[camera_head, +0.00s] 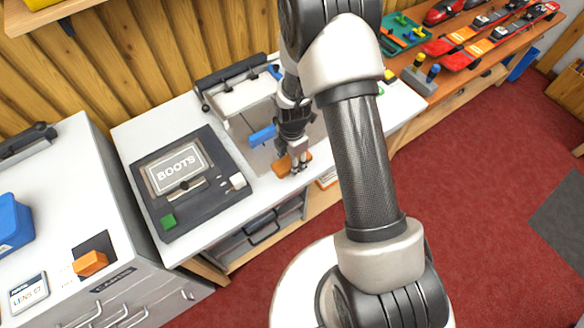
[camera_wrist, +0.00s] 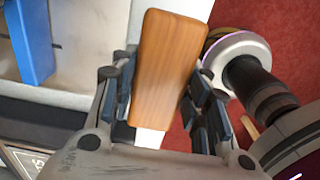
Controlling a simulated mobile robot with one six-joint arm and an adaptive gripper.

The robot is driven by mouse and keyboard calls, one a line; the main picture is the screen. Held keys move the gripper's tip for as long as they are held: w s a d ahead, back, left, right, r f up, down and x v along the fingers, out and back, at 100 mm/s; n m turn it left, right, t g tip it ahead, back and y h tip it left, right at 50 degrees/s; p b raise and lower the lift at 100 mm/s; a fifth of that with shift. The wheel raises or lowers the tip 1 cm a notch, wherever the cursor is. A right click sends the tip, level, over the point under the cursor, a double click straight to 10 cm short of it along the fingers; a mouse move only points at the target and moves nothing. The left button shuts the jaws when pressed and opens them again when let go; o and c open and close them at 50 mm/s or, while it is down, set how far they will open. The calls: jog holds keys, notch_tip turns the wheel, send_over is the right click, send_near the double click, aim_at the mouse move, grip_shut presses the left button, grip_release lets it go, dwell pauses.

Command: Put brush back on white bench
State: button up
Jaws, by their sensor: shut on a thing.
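My gripper (camera_head: 299,168) is shut on a brown wooden block-shaped piece, which I take as the brush (camera_head: 284,166). In the wrist view the brush (camera_wrist: 163,65) stands out lengthwise between the two fingers of my gripper (camera_wrist: 165,85), its smooth wooden face toward the camera. Any bristles are hidden. The white bench (camera_head: 262,200) is below, and the brush is over its front part, near the front edge. I cannot tell whether the brush touches the bench top.
A dark panel marked BOOTS (camera_head: 180,170) lies on the bench to the left. A blue bar (camera_head: 262,135) is just behind the brush; a blue piece shows in the wrist view (camera_wrist: 30,40). A white cabinet (camera_head: 60,150) stands left, a wooden bench with skis (camera_head: 480,45) right.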

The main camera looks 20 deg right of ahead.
jog(key=shift+f+b, duration=0.4)
jog(key=shift+f, duration=1.6)
jog(key=shift+f, duration=0.1)
jog(key=shift+f, duration=0.15)
jog(key=o, duration=1.2)
jog(key=shift+o, duration=0.2)
